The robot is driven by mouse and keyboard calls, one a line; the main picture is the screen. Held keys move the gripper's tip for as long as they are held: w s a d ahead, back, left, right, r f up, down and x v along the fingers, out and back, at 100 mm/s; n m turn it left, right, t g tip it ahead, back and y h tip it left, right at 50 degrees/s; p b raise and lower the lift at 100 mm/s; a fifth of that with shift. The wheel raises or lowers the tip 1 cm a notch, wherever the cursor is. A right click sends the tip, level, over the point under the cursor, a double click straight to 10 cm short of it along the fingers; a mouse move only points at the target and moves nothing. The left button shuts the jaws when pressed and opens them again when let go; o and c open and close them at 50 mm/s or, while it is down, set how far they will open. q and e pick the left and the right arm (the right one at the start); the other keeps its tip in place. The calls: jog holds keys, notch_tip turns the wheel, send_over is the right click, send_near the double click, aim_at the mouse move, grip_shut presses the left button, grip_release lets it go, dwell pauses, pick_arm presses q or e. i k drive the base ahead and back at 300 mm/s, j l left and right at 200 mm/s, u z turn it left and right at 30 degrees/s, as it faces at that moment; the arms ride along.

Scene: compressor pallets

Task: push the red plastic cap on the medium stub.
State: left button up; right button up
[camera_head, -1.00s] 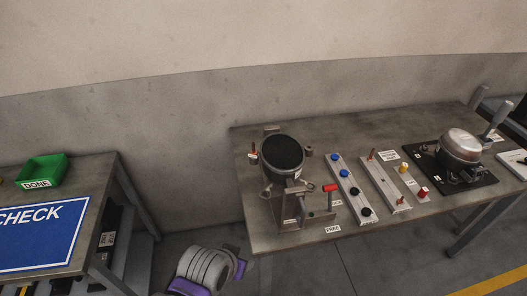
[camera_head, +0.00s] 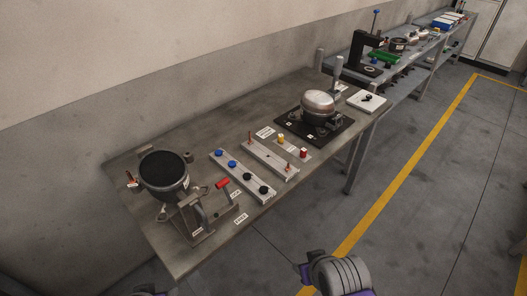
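A small red cap (camera_head: 303,153) stands on a small plate on the workbench, with a yellow cap (camera_head: 281,138) beside it. A silver-domed compressor (camera_head: 318,104) sits on a black pallet (camera_head: 341,129) behind the caps. Its stubs are too small to tell apart, so I cannot pick out the medium one. Neither of my grippers shows; only grey and purple parts of my arms appear at the bottom edge, well short of the caps.
A light rail with copper pins (camera_head: 270,156) and a rail with blue and black knobs (camera_head: 241,176) lie left of the caps. A black-topped pot in a clamp fixture (camera_head: 165,171) stands at the left end. Grey posts (camera_head: 338,72) rise behind the compressor. Floor at right is clear.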

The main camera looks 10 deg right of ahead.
aim_at(303, 153)
jog(key=l+u, duration=0.3)
jog(key=l, duration=0.4)
jog(key=i+l+u, duration=0.3)
jog(key=l, duration=0.3)
jog(key=i+l+u, duration=0.3)
jog(key=l, duration=0.35)
